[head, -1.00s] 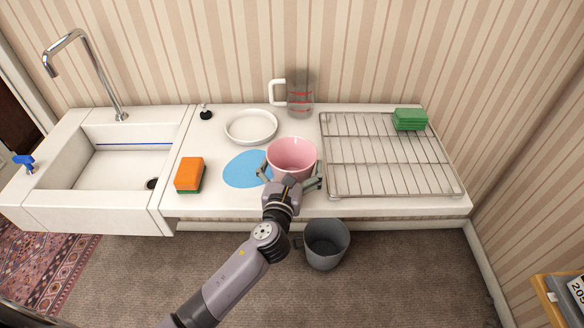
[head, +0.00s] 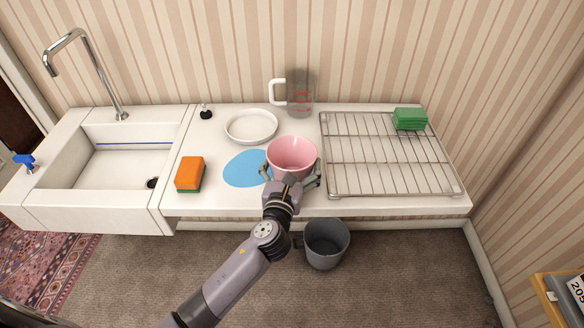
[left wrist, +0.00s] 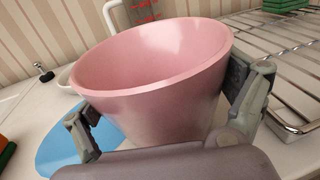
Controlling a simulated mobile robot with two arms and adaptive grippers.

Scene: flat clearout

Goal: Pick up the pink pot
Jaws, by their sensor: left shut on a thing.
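The pink pot (head: 292,153) stands upright on the white counter, near its front edge, and looks empty. In the left wrist view the pot (left wrist: 155,75) fills the middle of the picture. My left gripper (head: 291,173) reaches in from the front with one finger on each side of the pot. In the left wrist view the gripper (left wrist: 165,105) is shut on the pot, its right pad against the wall. Whether the pot's base touches the counter is hidden. My right gripper is in neither view.
A blue round mat (head: 246,169) lies left of the pot, a white dish (head: 251,126) behind it. A measuring jug (head: 299,92) stands at the wall. A wire rack (head: 385,165) is close on the right. An orange sponge (head: 190,173) lies left. A grey bin (head: 326,247) stands below.

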